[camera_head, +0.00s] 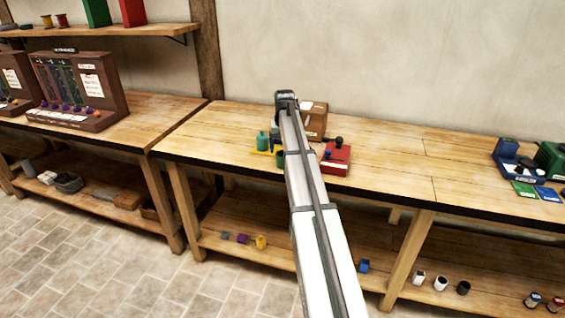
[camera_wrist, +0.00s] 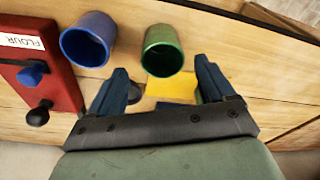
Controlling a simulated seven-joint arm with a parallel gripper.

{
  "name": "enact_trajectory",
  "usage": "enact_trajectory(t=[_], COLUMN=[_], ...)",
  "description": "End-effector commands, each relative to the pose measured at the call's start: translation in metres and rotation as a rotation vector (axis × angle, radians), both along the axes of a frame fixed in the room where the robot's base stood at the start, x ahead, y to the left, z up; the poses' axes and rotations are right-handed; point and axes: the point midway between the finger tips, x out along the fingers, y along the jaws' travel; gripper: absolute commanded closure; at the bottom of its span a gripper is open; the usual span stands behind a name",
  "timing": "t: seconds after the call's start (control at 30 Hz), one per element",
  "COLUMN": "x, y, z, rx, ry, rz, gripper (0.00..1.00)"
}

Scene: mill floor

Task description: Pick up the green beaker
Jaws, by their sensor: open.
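The green beaker (camera_wrist: 162,50) stands on the wooden bench in the wrist view, its open mouth facing the camera. My gripper (camera_wrist: 162,68) is open, its two dark blue fingers apart. The beaker shows just beyond the fingertips, roughly centred between them, with nothing held. In the head view my arm covers much of this spot. A small green piece (camera_head: 279,154) beside the arm there may be the beaker, but I cannot be sure.
A blue beaker (camera_wrist: 88,40) stands left of the green one, beside a red box labelled FLOUR (camera_wrist: 50,85) with knobs. A flat yellow item (camera_wrist: 170,89) lies between the fingers. In the head view, a teal bottle (camera_head: 262,142) and cardboard box (camera_head: 316,118) stand near.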

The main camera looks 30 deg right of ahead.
Motion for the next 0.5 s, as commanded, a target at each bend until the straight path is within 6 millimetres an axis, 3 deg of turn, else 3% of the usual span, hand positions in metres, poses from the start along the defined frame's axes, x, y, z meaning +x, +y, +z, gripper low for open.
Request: enact_trajectory(t=[0.27,0.5], x=[0.001,0.004], y=[0.000,0.003], z=[-0.011,-0.039], rx=[0.000,0.000], ry=[0.000,0.001], rz=[0.000,0.000], gripper=[0.17,0.17])
